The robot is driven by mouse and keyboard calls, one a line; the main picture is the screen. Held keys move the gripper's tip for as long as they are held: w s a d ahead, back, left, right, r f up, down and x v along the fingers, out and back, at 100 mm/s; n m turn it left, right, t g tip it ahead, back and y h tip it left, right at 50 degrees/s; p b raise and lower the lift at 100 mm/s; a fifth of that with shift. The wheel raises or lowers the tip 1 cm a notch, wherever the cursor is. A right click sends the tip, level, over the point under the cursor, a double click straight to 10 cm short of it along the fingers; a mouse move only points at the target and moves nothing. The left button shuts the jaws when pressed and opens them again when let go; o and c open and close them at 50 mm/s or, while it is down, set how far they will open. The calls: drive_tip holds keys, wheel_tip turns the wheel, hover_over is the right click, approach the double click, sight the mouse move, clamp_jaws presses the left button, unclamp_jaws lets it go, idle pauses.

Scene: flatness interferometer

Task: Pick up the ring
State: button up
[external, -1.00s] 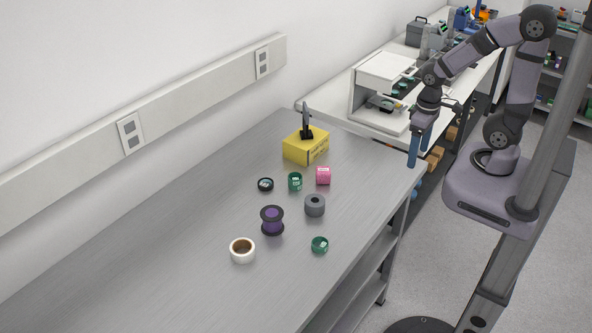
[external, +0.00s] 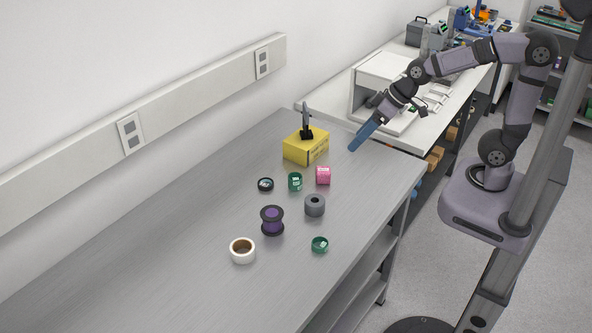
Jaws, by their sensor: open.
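Several round, ring-like things stand on the grey metal table (external: 150,270), and I cannot tell for certain which is the ring. A small black ring-shaped piece (external: 265,184) lies left of a green roll (external: 295,182). A white tape roll (external: 242,251) lies nearest the front left. A grey roll with a dark hole (external: 315,206) is near the middle, and another green roll (external: 320,244) is near the table's right edge. My gripper (external: 353,148), with blue fingers, is open and empty above the table's far right end, apart from all of these.
A purple spool (external: 272,220) stands between the white and grey rolls. A pink block (external: 323,175) is beside the green roll. A yellow box (external: 305,147) with a black upright object (external: 306,122) on top stands close left of my gripper. The table's front left is clear.

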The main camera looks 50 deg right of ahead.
drive_tip(key=w+a+r+m+t+b, duration=0.2)
drive_tip(key=w+a+r+t+b, duration=0.75)
drive_tip(key=w+a+b, duration=0.3)
drive_tip(key=m+g+h+b, duration=0.2)
drive_tip(key=m+h+b, duration=0.2)
drive_tip(key=h+b, duration=0.4)
hover_over(320, 204)
drive_tip(key=s+b, duration=0.1)
drive_tip(key=s, duration=0.1)
wheel_tip(320, 204, down, 11)
drive_tip(key=shift+y, duration=0.5)
drive_tip(key=f, duration=1.9)
drive_tip(key=shift+a+f, duration=0.15)
drive_tip(key=shift+a, duration=0.2)
drive_tip(key=shift+f, duration=0.25)
drive_tip(key=shift+x, duration=3.65)
drive_tip(key=shift+r, duration=0.1)
drive_tip(key=shift+c, duration=0.6)
drive_tip(key=c, duration=1)
